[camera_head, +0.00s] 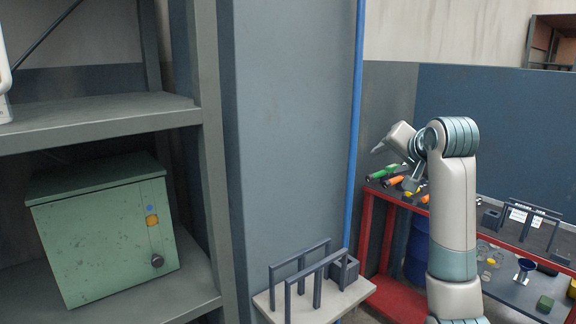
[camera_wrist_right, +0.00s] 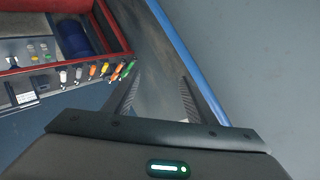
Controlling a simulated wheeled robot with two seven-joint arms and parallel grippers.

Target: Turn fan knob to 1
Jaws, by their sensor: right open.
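A green metal box (camera_head: 105,235) stands on the lower shelf at the left in the head view. Its right face carries a dark round knob (camera_head: 157,261) low down, with a yellow patch (camera_head: 152,220) and a small blue mark above it. I cannot read the knob's setting, and no fan shows clearly. My right gripper (camera_head: 378,149) is raised at the right, far from the box, pointing left. In the right wrist view its two fingers (camera_wrist_right: 160,98) are spread apart with nothing between them. My left gripper is not in view.
The grey shelf post (camera_head: 213,150) and a wide grey column (camera_head: 290,130) stand between my right gripper and the box. A blue pipe (camera_head: 354,130) runs down the column. A small stand (camera_head: 318,297) sits low in front. A red-framed bench (camera_head: 385,230) with tools is at the right.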

